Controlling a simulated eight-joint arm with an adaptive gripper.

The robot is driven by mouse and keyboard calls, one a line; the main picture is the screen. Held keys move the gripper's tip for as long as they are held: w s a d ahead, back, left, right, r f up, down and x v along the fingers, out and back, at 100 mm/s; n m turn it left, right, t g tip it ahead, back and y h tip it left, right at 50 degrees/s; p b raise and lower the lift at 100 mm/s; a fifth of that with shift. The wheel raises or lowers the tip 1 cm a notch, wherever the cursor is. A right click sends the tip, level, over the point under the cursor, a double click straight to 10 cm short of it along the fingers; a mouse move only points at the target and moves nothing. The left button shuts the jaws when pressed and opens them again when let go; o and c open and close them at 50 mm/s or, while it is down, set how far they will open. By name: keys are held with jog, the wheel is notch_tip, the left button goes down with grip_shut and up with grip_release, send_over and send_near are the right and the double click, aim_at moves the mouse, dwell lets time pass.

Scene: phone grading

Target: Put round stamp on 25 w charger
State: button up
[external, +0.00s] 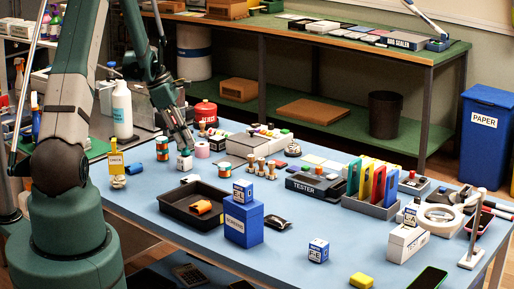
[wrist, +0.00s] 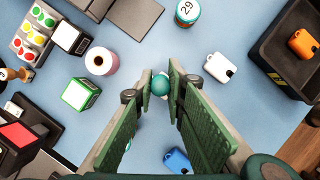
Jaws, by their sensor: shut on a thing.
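My gripper (wrist: 162,84) is shut on the teal ball-shaped knob (wrist: 160,85) of what looks like the round stamp. The stamp's lower part is hidden below the knob. In the external view my gripper (external: 185,150) points down over the left part of the blue table. A small white block (external: 184,163) shows right under the fingertips. It may be the 25 W charger, but no wattage label is readable. I cannot tell whether the stamp touches it. A white cube with green edges (wrist: 80,95) lies left of my gripper in the wrist view.
A pink roll (wrist: 101,61) stands near the gripper. A white tag-like piece (wrist: 220,67) and a blue one (wrist: 177,160) lie on the table. A numbered jar (wrist: 187,12) stands further off. A black tray (external: 176,207) holds an orange piece (external: 202,207). Bare blue table separates these things.

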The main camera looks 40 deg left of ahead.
jog(key=shift+f, duration=0.15)
jog(key=o, duration=0.8)
jog(key=v, duration=1.2)
dwell(0.4)
